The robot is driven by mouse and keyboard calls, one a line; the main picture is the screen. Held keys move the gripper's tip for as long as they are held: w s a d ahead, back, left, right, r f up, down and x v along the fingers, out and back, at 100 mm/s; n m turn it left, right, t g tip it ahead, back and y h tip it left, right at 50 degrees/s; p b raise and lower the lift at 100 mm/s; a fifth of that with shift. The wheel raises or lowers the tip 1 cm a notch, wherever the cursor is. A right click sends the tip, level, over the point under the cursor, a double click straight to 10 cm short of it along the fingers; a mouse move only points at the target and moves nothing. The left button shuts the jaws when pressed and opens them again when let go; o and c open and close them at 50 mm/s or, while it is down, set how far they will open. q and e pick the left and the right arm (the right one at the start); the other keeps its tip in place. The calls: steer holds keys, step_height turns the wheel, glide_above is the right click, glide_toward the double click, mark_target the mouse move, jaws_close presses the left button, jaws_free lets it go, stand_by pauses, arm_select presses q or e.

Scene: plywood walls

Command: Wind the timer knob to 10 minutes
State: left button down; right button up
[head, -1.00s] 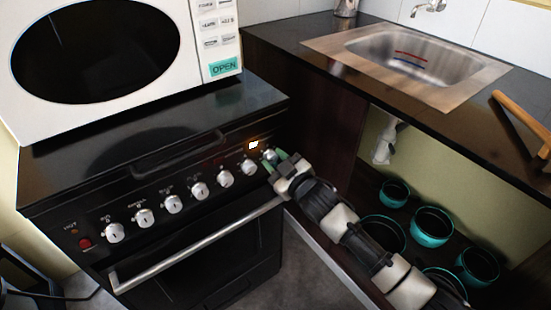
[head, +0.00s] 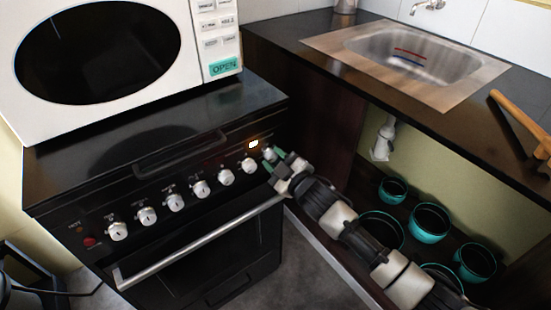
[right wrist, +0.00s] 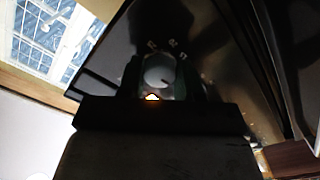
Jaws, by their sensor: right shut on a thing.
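The stove's front panel carries a row of silver knobs. The rightmost one, the timer knob (head: 269,153), is next to a small lit indicator (head: 253,144). My right gripper (head: 275,158) reaches in from the lower right with its green-tipped fingers at that knob and is shut on it. In the right wrist view the round pale knob (right wrist: 160,74) sits between the two fingers, with small markings on the dark panel around it. The pointer's exact setting is too small to read. My left gripper is not in view.
A white microwave (head: 205,105) stands on the black stove top (head: 235,105). The oven door handle (head: 200,244) sticks out below the knobs. To the right are a counter with a sink (head: 415,60) and a lower shelf with several teal pots (head: 430,222).

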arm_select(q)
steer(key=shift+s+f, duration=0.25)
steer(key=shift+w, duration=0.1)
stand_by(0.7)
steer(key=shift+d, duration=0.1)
arm_select(e)
steer(key=o, duration=0.9)
steer(key=shift+s+d, duration=0.15)
steer(key=shift+s, duration=0.05)
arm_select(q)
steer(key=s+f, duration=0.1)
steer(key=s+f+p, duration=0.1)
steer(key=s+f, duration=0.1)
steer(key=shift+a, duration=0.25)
arm_select(e)
steer(key=v, duration=1)
steer(key=shift+s+d, duration=0.1)
steer(key=shift+s, duration=0.05)
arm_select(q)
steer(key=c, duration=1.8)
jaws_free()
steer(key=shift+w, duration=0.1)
